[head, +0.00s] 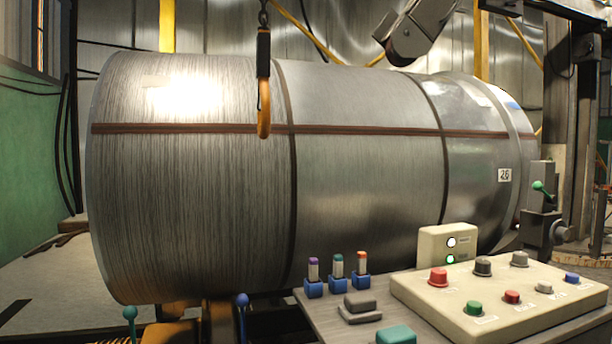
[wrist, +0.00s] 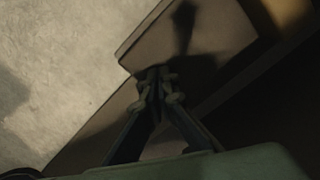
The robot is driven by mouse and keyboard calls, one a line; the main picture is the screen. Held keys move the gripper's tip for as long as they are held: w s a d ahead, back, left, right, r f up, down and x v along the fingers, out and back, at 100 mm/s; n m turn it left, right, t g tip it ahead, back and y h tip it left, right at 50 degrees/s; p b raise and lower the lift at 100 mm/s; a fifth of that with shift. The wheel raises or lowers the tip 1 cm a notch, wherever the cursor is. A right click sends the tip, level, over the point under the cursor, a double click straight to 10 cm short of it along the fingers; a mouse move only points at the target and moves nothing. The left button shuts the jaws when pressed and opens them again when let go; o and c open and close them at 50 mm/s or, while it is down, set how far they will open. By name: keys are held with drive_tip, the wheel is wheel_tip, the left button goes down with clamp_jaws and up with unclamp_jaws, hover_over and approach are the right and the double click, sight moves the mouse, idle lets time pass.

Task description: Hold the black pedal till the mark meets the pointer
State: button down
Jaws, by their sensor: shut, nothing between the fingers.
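My gripper (wrist: 158,75) shows in the wrist view, with its fingers shut and empty. The fingertips are over the edge of a flat grey-brown plate (wrist: 205,40); I cannot tell whether they touch it. A dark shadow lies on the plate. I cannot make out a black pedal for certain in either view. In the head view, a large metal drum (head: 200,210) lies on its side, with a brown stripe (head: 360,131) running along its length. I cannot tell which marking is the mark, and no pointer is clearly visible. My gripper is outside the head view.
A cream control box (head: 470,310) with coloured buttons stands at the lower right. A grey block (head: 360,308) and several coloured-capped holders (head: 337,275) are beside it. An orange hook (head: 264,110) hangs before the drum. Pale floor (wrist: 50,70) shows in the wrist view.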

drive_tip(key=shift+r, duration=0.1)
wheel_tip(320, 180, up, 8)
drive_tip(key=p, duration=0.5)
idle(0.4)
idle(0.4)
